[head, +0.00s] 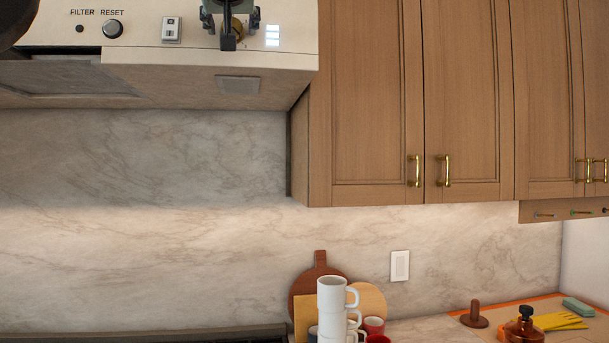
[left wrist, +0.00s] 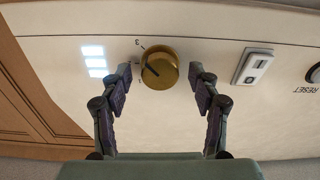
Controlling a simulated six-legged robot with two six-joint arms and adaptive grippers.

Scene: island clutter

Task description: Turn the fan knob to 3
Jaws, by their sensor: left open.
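The fan knob (left wrist: 160,67) is a round brass knob on the cream front panel of the range hood (head: 145,30). In the left wrist view, which is upside down, its dark pointer line points left, with a printed 3 (left wrist: 138,43) at its upper left. My left gripper (left wrist: 160,75) is open, with one finger on each side of the knob and a small gap showing at each side. In the head view my left gripper (head: 228,38) covers most of the knob (head: 238,27). My right gripper is not in view.
Lit white indicators (head: 272,36) and a rocker switch (head: 172,29) flank the knob. A RESET button (head: 112,28) sits further left. Wooden cabinets (head: 470,100) adjoin the hood on the right. Stacked white mugs (head: 332,295) and cutting boards stand on the counter below.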

